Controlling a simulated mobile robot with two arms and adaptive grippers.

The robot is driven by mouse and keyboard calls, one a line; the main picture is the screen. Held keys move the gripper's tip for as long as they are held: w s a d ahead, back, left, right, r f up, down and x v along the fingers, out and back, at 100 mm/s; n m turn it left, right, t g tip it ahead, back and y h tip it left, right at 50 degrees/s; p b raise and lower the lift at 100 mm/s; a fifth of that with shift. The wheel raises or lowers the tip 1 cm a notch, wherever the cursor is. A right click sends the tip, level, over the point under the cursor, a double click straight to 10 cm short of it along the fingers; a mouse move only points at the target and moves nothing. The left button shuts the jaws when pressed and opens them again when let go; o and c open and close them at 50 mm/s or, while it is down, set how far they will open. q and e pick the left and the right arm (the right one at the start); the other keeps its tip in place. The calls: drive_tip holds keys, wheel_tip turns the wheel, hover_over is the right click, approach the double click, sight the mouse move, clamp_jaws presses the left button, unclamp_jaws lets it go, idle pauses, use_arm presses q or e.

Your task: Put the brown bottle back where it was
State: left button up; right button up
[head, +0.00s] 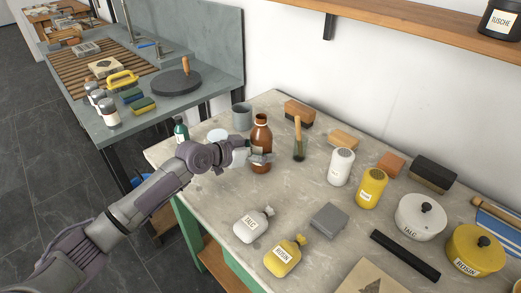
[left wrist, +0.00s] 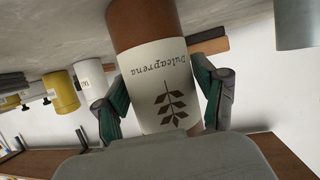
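The brown bottle (head: 261,133) stands upright at the back left part of the stone-topped table (head: 310,190). My left gripper (head: 258,157) reaches it from the left at the height of its pale label. In the left wrist view, which is upside down, the bottle's label (left wrist: 160,85) fills the space between the two fingers of my left gripper (left wrist: 162,90). The fingers appear to press on both sides, so it looks shut on the bottle. The bottle's base seems at the tabletop; I cannot tell whether it touches. My right gripper is not in view.
Close by are a grey mug (head: 242,116), a small green bottle (head: 181,131), a brush in a glass (head: 299,145) and a wooden brush block (head: 299,113). White (head: 341,167) and yellow (head: 371,188) containers stand to the right. The table's front middle is partly clear.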

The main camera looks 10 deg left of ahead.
use_arm(q)
drive_tip(key=shift+o, duration=0.7)
drive_tip(key=shift+r, duration=0.25)
drive_tip(key=shift+s+a, duration=0.25)
drive_tip(key=shift+a, duration=0.05)
drive_tip(key=b+v, duration=0.1)
drive_tip(key=v, duration=1)
drive_tip(key=shift+s+r, duration=0.1)
